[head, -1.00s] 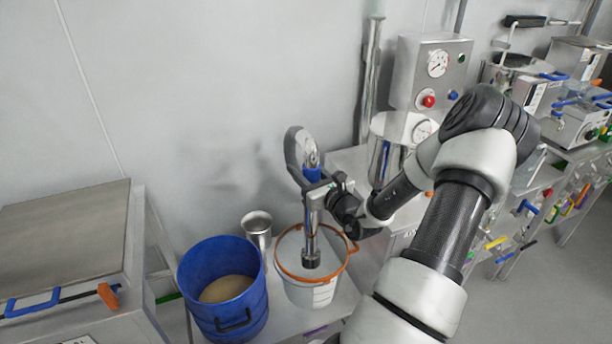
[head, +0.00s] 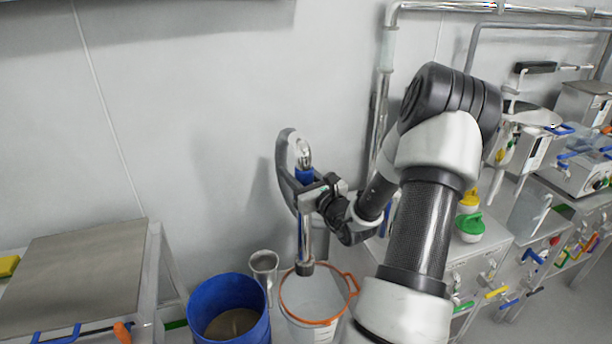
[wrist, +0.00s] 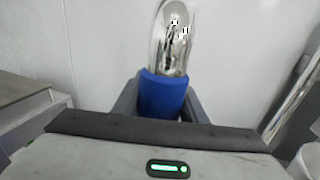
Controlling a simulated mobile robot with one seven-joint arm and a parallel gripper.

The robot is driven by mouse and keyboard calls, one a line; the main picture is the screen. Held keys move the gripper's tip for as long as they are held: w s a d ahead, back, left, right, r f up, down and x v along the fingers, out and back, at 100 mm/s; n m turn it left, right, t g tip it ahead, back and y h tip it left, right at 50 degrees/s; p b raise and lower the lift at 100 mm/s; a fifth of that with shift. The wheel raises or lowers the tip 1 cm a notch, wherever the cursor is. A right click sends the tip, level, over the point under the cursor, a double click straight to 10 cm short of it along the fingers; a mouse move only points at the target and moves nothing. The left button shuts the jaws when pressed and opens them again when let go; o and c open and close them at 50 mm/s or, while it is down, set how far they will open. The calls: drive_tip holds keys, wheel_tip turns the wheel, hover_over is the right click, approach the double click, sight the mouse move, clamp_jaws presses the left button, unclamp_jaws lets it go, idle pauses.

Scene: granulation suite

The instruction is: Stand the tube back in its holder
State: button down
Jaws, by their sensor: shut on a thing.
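The tube (head: 306,240) is a shiny metal cylinder with a blue sleeve, held upright by my gripper (head: 308,190). Its dark lower end hangs over the back left part of the orange-rimmed bucket in the picture. In the wrist view, the blue sleeve (wrist: 163,95) sits between my dark fingers, with the shiny top of the tube above it. An open metal cup (head: 264,262) stands just left of the bucket, apart from the tube; it may be the holder, but I cannot tell for sure.
The white bucket (head: 318,328) with an orange rim and a blue bin (head: 228,306) with tan contents stand close together. A steel-topped cabinet (head: 80,280) is at left. Jars with green (head: 469,223) and yellow lids stand right of my arm. The wall is behind.

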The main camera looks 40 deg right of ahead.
drive_tip(key=w+a+n+y+b, duration=0.1)
drive_tip(key=w+a+n+y, duration=0.3)
drive_tip(key=w+a, duration=0.7)
wheel_tip(320, 180, down, 12)
drive_tip(key=w+d+y+b, duration=0.1)
drive_tip(key=w+b, duration=0.1)
drive_tip(key=b, duration=0.6)
drive_tip(key=shift+d+m, duration=0.25)
drive_tip(key=shift+m, duration=0.15)
drive_tip(key=shift+w+r, duration=0.1)
drive_tip(key=shift+r, duration=0.05)
drive_tip(key=c, duration=1.2)
unclamp_jaws()
drive_tip(key=shift+o, duration=0.9)
drive_tip(key=p+v, duration=0.1)
drive_tip(key=v, duration=1.6)
drive_tip(key=shift+s+d+r, duration=0.15)
drive_tip(key=shift+s+r, duration=0.05)
drive_tip(key=shift+r, duration=0.1)
